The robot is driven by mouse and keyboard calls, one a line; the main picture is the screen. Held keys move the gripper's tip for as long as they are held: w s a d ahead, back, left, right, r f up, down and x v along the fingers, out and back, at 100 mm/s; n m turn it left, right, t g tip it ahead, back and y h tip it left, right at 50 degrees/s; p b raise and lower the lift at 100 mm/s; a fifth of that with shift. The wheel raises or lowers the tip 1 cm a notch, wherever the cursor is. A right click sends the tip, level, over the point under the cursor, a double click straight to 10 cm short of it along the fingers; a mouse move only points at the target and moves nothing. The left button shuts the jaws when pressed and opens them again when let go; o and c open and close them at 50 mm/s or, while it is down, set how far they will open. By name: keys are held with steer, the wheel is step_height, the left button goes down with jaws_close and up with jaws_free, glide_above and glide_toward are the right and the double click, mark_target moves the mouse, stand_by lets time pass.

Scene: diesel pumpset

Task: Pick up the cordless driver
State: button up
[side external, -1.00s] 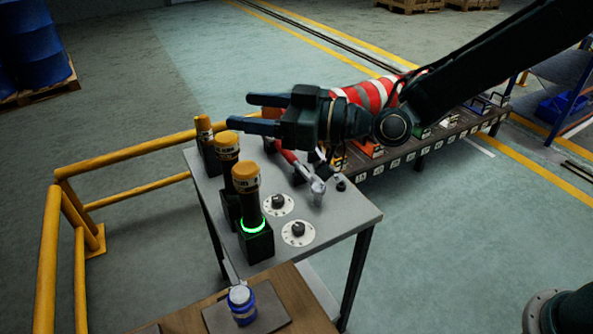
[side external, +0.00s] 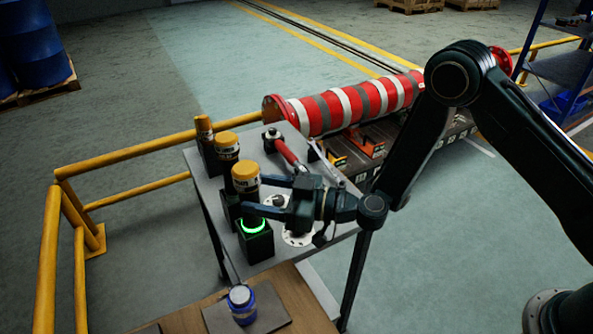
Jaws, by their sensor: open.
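The task's cordless driver looks to be the nearest of three upright, dark tools with yellow tops (side external: 245,175). It stands in a black dock (side external: 256,246) with a lit green ring, at the left side of the grey table (side external: 325,252). My gripper (side external: 249,195) is open and level, reaching in from the right at the height of the tool's dark body. One finger shows in front of the body and the other is toward its far side. I cannot tell whether either finger touches it. The fingers partly hide the body.
Two similar tools (side external: 227,150) (side external: 204,130) stand in a row behind. A red-handled tool (side external: 287,153) lies on the table, and round white dials are partly hidden under my gripper. A blue jar (side external: 241,304) sits on the wooden surface in front. Yellow railings (side external: 130,153) run at left.

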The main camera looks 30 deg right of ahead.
mark_target(239, 191)
steer(key=shift+f, duration=0.3)
steer(key=shift+w+a, duration=0.1)
steer(key=shift+x, duration=2.35)
steer(key=shift+r, duration=0.1)
jaws_close()
